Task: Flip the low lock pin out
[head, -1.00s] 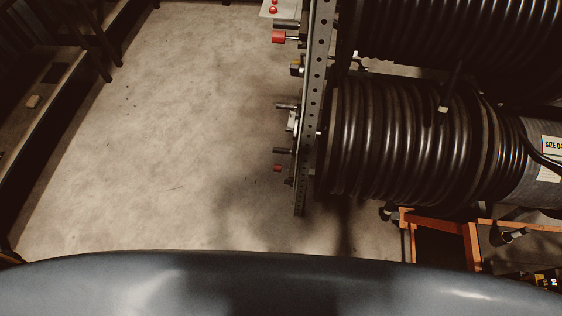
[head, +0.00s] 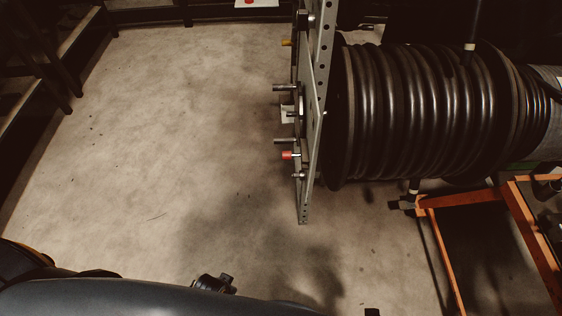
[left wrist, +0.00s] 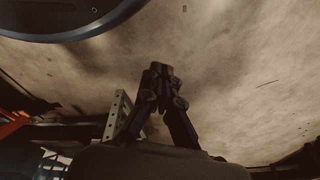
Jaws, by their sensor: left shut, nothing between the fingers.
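A perforated grey upright post (head: 310,150) stands beside the hose reel in the head view. Several pins and fittings stick out to its left. Low on it are a red-tipped pin (head: 288,155), a metal pin (head: 284,141) just above and a small fitting (head: 298,175) below. I cannot tell for certain which is the low lock pin. In the left wrist view my left gripper (left wrist: 161,72) is shut and empty, with floor behind it and the post (left wrist: 117,115) to its left. It touches none of the pins. My right gripper is not in view.
A large reel of black hose (head: 430,110) fills the space right of the post. An orange-framed stand (head: 438,262) is at lower right. Dark shelving (head: 45,55) runs along the left. The floor (head: 170,150) left of the post is clear.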

